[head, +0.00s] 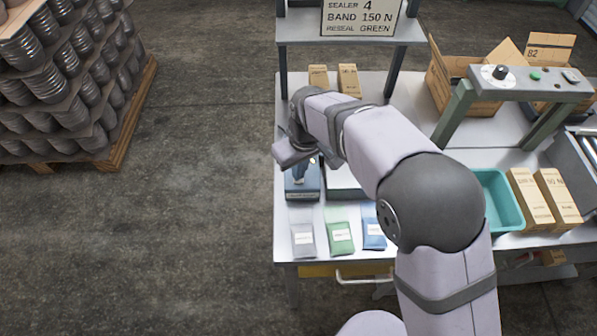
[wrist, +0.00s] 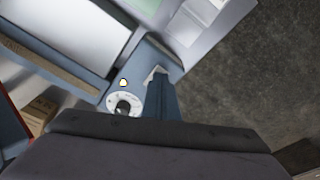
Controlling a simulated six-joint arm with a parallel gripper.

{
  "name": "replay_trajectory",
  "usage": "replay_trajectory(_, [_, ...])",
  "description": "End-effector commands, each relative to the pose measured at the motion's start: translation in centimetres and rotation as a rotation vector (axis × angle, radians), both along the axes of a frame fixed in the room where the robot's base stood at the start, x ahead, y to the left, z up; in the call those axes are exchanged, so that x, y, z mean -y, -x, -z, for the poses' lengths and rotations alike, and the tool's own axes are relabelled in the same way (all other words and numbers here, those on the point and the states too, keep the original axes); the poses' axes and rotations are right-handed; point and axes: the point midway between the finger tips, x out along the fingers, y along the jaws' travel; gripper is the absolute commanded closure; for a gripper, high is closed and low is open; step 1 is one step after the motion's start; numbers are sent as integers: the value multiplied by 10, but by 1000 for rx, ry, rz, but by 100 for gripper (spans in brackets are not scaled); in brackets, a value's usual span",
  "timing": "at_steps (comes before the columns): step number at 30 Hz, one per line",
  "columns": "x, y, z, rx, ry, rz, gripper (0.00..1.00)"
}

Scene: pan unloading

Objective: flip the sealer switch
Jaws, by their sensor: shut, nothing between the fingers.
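A small blue-grey unit (head: 303,190), which I take to be the sealer, stands at the left edge of the table. In the wrist view its top (wrist: 150,55) carries a round white dial with a dark knob (wrist: 123,107) and a small pale yellow light (wrist: 123,82). A blue upright part with a pale tip (wrist: 164,100) stands beside the dial; I cannot tell whether it is the switch. My gripper (head: 292,153) is shut and empty over the back of this unit, hiding part of it. I cannot tell whether it touches. My dark gripper body fills the wrist view's lower part.
A white-topped plate (head: 344,186) sits right of the unit. Grey (head: 303,239), green (head: 340,236) and blue (head: 373,233) packets lie in front. A teal bin (head: 493,205) and cartons (head: 530,198) stand right. A shelf sign (head: 362,17) reads "SEALER 4".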

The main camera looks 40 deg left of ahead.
Motion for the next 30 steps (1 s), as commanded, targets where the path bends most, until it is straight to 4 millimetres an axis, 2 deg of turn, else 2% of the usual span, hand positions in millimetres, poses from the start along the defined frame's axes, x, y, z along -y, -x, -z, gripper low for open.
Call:
replay_trajectory(24, [0,0,-61,0,-1,0,100])
replay_trajectory(30, [0,0,-66,0,0,0,100])
